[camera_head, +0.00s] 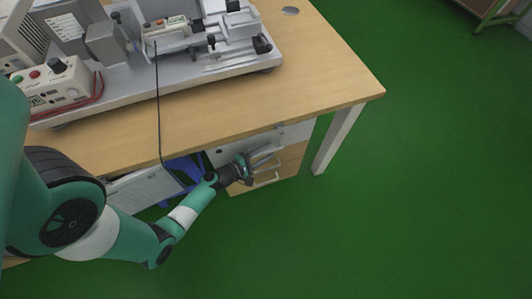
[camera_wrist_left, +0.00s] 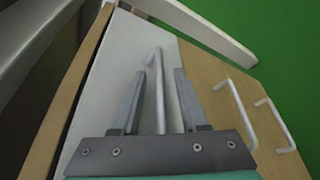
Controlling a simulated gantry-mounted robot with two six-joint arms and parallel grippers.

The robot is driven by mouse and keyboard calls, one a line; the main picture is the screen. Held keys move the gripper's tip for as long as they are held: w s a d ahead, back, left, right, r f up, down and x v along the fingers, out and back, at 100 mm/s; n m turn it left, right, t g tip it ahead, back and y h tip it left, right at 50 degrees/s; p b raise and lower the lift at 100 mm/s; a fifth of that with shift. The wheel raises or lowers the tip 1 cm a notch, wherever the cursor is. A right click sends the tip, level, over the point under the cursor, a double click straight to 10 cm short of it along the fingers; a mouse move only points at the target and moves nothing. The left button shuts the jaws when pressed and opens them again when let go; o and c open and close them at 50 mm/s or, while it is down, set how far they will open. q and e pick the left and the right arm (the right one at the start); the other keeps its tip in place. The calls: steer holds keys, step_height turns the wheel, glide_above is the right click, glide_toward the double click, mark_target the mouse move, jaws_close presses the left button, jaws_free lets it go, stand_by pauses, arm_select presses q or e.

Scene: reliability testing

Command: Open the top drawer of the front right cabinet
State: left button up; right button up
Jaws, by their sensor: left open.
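The cabinet (camera_head: 291,155) stands under the table's right end. Its top drawer has a light grey front (camera_wrist_left: 118,62); the lower drawers are wood-coloured (camera_wrist_left: 213,78). My left gripper (camera_head: 266,156) is at the cabinet front, beside the grey drawer. In the left wrist view, its two fingers (camera_wrist_left: 160,80) are apart, with the top drawer's bar handle (camera_wrist_left: 158,95) between them. I cannot tell whether either finger touches the handle. The top drawer looks shut. My right gripper is not in view.
A wooden table (camera_head: 335,75) is above the cabinet, carrying test equipment (camera_head: 200,60). A white table leg (camera_head: 335,140) stands right of the cabinet. Two lower drawer handles (camera_wrist_left: 236,112) (camera_wrist_left: 275,122) are close to the right finger. A cable (camera_head: 158,110) hangs over the table edge. Green floor is clear at right.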

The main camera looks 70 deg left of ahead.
arm_select(q)
jaws_close()
stand_by(1.4)
